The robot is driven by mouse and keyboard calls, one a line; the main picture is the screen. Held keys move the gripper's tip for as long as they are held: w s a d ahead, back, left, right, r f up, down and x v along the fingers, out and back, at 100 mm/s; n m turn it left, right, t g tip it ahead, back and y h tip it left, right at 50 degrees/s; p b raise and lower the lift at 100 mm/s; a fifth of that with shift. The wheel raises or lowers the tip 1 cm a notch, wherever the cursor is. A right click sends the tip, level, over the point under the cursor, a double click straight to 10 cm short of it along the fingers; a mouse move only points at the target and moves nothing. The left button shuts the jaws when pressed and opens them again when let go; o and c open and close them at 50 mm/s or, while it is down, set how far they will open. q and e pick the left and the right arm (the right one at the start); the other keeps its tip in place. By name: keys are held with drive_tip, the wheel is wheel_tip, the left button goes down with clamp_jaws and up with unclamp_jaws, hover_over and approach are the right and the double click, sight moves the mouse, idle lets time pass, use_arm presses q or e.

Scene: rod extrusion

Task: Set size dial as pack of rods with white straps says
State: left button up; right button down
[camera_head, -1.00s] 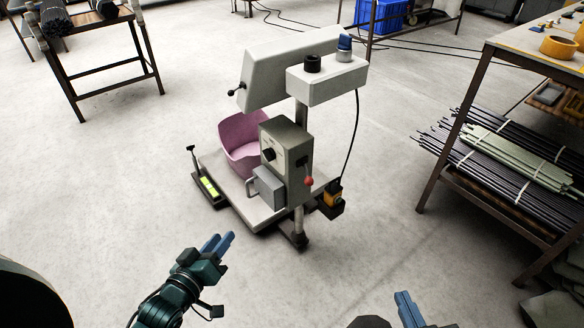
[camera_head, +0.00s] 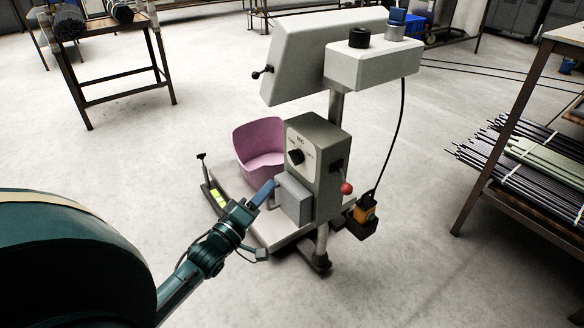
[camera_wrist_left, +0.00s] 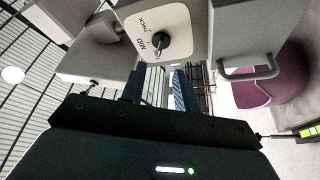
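The size dial is a black knob (camera_head: 296,157) on the grey control box of the machine. In the left wrist view the knob (camera_wrist_left: 160,42) sits on a white plate with "MID" and another partly hidden word; I cannot tell surely which mark it points at. My left gripper (camera_head: 264,193) is in front of the box, below and left of the dial. In the left wrist view its blue fingers (camera_wrist_left: 160,88) are apart with nothing between them. Rod packs with white straps (camera_head: 520,184) lie on the right rack's shelf; their labels are not readable. My right gripper is out of view.
A grey block with a handle (camera_head: 294,198) juts out below the dial, near my left gripper. A red-knobbed lever (camera_head: 347,188) is on the box's right side. Open floor surrounds the machine.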

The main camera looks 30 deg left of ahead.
sight(296, 157)
use_arm(q)
drive_tip(key=w+b, duration=0.1)
drive_tip(key=w, duration=0.2)
drive_tip(key=w+r, duration=0.1)
drive_tip(key=w, duration=0.3)
drive_tip(key=w+r+b, duration=0.1)
drive_tip(key=w, duration=0.2)
drive_tip(key=shift+w+d+b, duration=0.15)
drive_tip(key=shift+d+b, duration=0.1)
drive_tip(key=shift+b, duration=0.05)
clamp_jaws()
